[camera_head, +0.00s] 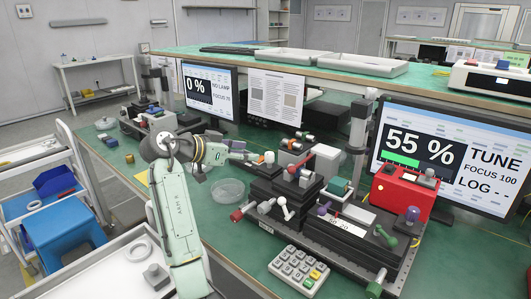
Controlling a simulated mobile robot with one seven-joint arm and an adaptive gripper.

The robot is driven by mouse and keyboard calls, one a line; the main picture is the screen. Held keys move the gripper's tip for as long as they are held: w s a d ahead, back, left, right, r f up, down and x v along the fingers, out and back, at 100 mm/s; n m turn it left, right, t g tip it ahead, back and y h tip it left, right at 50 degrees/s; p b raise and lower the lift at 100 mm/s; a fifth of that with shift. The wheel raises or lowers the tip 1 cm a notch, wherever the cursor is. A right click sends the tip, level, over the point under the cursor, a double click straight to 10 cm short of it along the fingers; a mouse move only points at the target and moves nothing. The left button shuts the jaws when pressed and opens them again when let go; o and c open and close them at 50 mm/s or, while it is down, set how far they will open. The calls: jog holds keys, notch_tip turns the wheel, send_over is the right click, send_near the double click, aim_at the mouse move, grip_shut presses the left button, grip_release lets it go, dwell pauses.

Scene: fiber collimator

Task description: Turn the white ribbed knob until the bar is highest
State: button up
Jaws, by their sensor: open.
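The right monitor (447,158) reads 55 %, TUNE, FOCUS 100, with a short green bar (399,159) under the number. A white knob (284,203) on a pale stem sticks out of the front of the dark optical stage (287,187). A small white round part (269,157) shows higher up, at the stage's back left. The picture is too small to show which is ribbed. My gripper (256,158) is open at the end of my pale green arm, close to the upper white part. Contact cannot be told, and its fingers are hardly distinguishable.
Red (240,213), purple (321,210) and green knobs crowd the stage. A red box (402,190) stands right of it. A keypad (298,271) and a clear round dish (228,190) lie on the green bench.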

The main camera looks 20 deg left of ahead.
aim_at(266, 155)
jog(key=p+x, duration=0.3)
jog(key=x, duration=0.7)
jog(key=shift+w+d, duration=0.15)
jog(key=shift+c, duration=0.2)
grip_shut()
